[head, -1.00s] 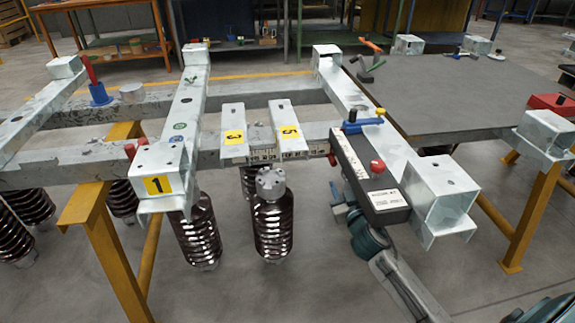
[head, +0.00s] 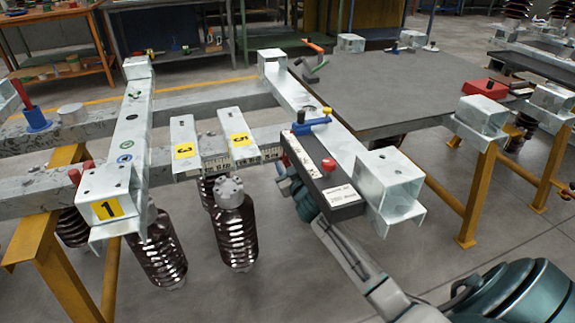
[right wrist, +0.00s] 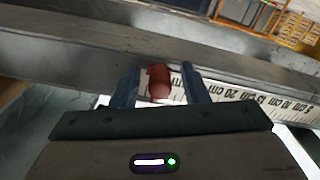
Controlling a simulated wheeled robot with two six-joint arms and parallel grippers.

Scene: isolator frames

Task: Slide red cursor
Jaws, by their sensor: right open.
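The red cursor (right wrist: 159,80) shows in the right wrist view, at the end of a white scale (right wrist: 235,96) marked in cm. My right gripper (right wrist: 158,92) is open, with one dark blue finger on each side of the cursor. A small gap seems to show beside each finger; I cannot tell whether either touches. In the head view my right gripper (head: 286,180) is partly hidden below a dark box. The scale (head: 245,155) runs along the frame beam there, and I cannot make out the cursor clearly. My left gripper is not in view.
The dark box (head: 305,172) with a red knob (head: 328,164) and a blue handle (head: 311,124) sits over my right gripper. Brown insulators (head: 235,232) hang below the metal frame. A grey tabletop (head: 400,90) lies behind right. Open floor lies in front.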

